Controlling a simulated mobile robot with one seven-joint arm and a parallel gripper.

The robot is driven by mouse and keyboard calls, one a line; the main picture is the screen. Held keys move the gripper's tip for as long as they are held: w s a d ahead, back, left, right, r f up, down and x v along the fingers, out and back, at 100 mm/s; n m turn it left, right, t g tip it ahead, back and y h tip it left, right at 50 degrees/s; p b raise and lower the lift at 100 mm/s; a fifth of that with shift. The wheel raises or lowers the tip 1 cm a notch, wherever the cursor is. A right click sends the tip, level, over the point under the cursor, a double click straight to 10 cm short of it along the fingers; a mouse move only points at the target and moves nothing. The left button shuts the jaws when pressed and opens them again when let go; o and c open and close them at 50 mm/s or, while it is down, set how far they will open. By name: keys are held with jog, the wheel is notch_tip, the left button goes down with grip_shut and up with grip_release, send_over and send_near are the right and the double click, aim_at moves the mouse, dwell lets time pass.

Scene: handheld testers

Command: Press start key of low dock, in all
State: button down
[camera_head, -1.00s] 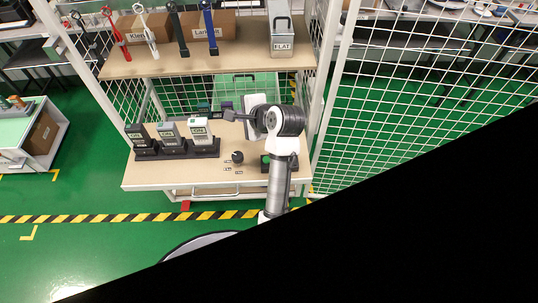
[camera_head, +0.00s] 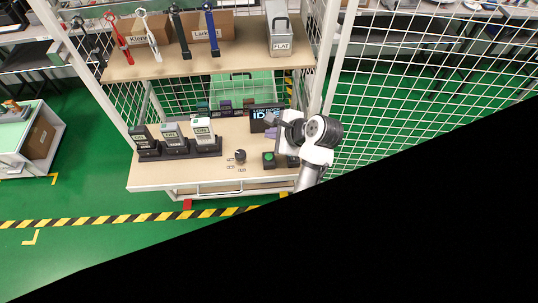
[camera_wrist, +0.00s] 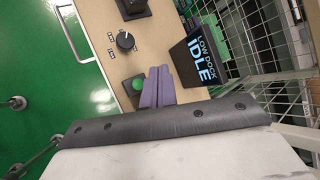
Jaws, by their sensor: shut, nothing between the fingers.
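The low dock (camera_head: 180,155) is a dark base on the bench, holding three handheld testers (camera_head: 174,134) upright. A black display (camera_wrist: 196,58) reads "LOW DOCK IDLE"; it also shows in the head view (camera_head: 254,113). A round green button (camera_wrist: 138,84) sits on a dark box in front of the display; it also shows in the head view (camera_head: 269,159). My gripper (camera_wrist: 158,74) has its purple fingers together and empty. In the wrist view they overlap the box's edge, beside the green button. In the head view my gripper (camera_head: 271,131) appears above the button; contact is not visible.
A black rotary knob (camera_wrist: 125,41) with small labels stands left of the button. A second dark box (camera_head: 292,161) is partly behind my arm. Wire mesh (camera_wrist: 262,40) borders the bench.

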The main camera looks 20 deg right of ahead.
notch_tip(320, 180, down, 7)
jog(key=b, duration=0.7)
jog(key=shift+r, duration=0.2)
jog(key=shift+f, duration=1)
jog(key=shift+f+p, duration=0.15)
jog(key=shift+p, duration=0.2)
dwell(0.5)
jog(key=shift+f, duration=0.25)
jog(key=shift+f, duration=0.5)
dwell(0.8)
jog(key=shift+r+p, duration=0.15)
jog(key=shift+p, duration=0.15)
jog(key=shift+r+p, duration=0.8)
jog(key=shift+p, duration=0.45)
